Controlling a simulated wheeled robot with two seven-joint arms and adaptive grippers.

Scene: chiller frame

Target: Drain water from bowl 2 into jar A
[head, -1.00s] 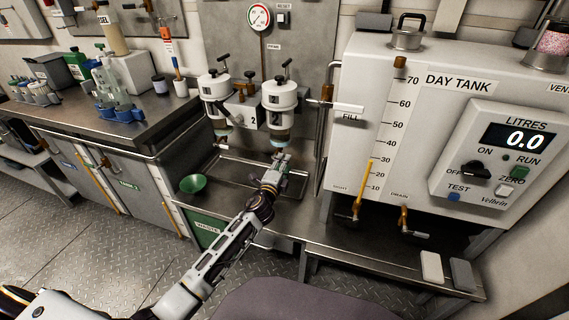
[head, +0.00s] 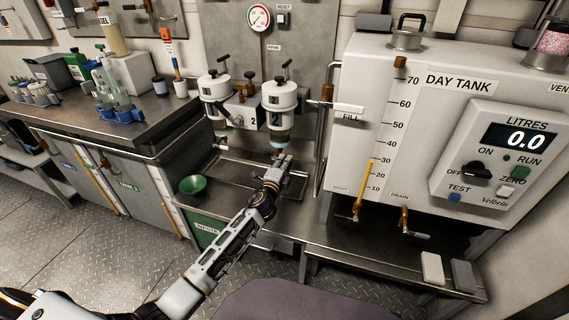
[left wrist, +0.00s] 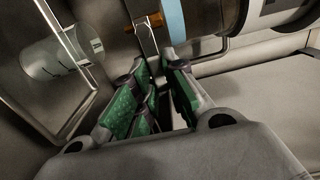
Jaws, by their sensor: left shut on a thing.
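Filter 2 (head: 279,98) is a white canister on the back panel, and its bowl 2 (head: 279,136) with a blue band hangs under it. The blue band of bowl 2 also shows in the left wrist view (left wrist: 172,20). My left gripper (head: 281,160) is just below bowl 2. In the left wrist view its green-padded fingers (left wrist: 160,88) are shut on a thin metal drain lever (left wrist: 147,38) beside a brass-coloured fitting. My right gripper is not in view.
A steel sink tray (head: 232,172) lies below the filters, with a green funnel (head: 193,184) at its left. Filter 1 (head: 214,88) hangs to the left. The day tank (head: 345,130) with its pipes stands close on the right. A cluttered bench (head: 150,120) is at the left.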

